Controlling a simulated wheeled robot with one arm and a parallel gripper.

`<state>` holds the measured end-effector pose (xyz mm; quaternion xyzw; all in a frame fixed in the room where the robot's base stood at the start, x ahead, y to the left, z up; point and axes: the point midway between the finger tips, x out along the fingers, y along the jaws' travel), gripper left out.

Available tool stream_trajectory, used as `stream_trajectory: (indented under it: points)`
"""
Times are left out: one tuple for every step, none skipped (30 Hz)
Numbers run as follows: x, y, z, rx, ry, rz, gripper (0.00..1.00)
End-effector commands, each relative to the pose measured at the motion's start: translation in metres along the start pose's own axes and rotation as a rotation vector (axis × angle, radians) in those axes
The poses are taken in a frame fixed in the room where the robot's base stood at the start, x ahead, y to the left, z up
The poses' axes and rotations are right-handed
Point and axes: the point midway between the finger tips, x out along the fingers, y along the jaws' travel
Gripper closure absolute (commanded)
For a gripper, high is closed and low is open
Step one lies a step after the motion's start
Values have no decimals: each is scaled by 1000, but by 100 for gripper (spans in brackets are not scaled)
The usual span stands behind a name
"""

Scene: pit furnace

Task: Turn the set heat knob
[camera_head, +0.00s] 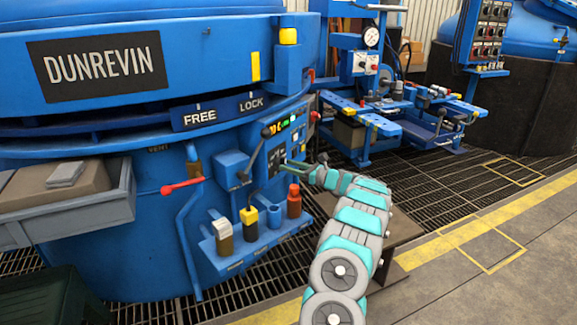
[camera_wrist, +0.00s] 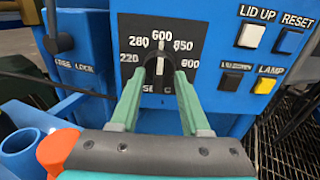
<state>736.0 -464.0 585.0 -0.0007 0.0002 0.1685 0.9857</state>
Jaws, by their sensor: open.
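The set heat knob (camera_wrist: 159,67) is a dark dial with a pale pointer line, on a black scale plate (camera_wrist: 138,40) marked with numbers such as 220, 280, 600 and 850. Its pointer stands about upright, toward 600. My gripper (camera_wrist: 154,88) is open in the wrist view, with one green finger on each side of the knob's lower part. I cannot tell whether the fingers touch it. In the head view my gripper (camera_head: 293,167) reaches the blue furnace's control panel (camera_head: 283,137), and the knob is hidden or too small to make out there.
Lid up (camera_wrist: 251,35) and reset (camera_wrist: 289,41) buttons and a yellow lamp button (camera_wrist: 265,85) sit right of the knob. A black-knobbed lever (camera_wrist: 57,42) is at left. A blue shelf with bottles (camera_head: 250,225) stands below the panel. Open floor (camera_head: 470,270) lies at right.

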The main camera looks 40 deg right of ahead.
Motion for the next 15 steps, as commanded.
stream_trajectory:
  points:
    - [4, 0, 0, 0, 0, 1, 54]
    - [5, 0, 0, 0, 0, 1, 54]
    - [7, 0, 0, 1, -1, 1, 54]
    - [8, 1, 0, 1, -1, 1, 54]
    - [8, 1, -1, 1, -1, 2, 54]
    - [9, 1, -1, 1, -1, 1, 54]
    - [9, 1, -1, 1, -1, 1, 54]
    - [9, 1, -1, 1, -1, 1, 54]
    - [9, 1, -1, 1, -1, 1, 54]
    - [9, 1, 0, 1, -1, 1, 54]
    - [9, 1, -1, 1, -1, 1, 54]
    - [9, 1, 0, 1, -1, 1, 56]
    - [9, 1, -1, 1, -1, 1, 59]
    - [9, 1, -1, 1, -1, 1, 63]
    - [9, 1, 0, 1, -1, 1, 67]
